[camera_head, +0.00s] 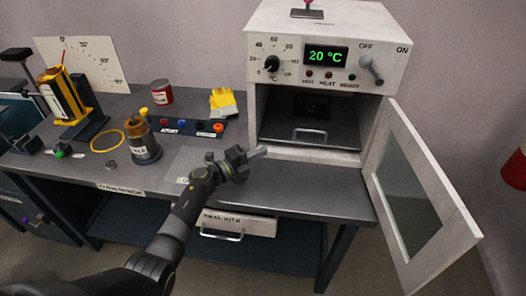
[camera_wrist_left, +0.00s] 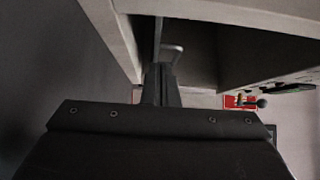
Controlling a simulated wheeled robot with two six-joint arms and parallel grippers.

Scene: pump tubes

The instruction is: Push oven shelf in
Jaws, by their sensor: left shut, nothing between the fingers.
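The white oven (camera_head: 268,98) stands on the bench with its door (camera_head: 415,190) swung open to the right. Its dark shelf (camera_head: 280,128) lies inside the chamber, with a pale loop handle (camera_head: 308,135) at its front edge. My left gripper (camera_head: 262,152) is shut and empty, just left of and below the oven opening, apart from the handle in the head view. In the left wrist view the gripper fingers (camera_wrist_left: 160,82) point at the oven opening, with a small pale piece beyond them that I cannot identify. My right gripper is out of view.
The bench's left side holds a bottle with a brown top (camera_head: 143,145), a red can (camera_head: 161,92), a yellow device (camera_head: 65,95) and a row of coloured caps (camera_head: 185,125). The bench before the oven is clear.

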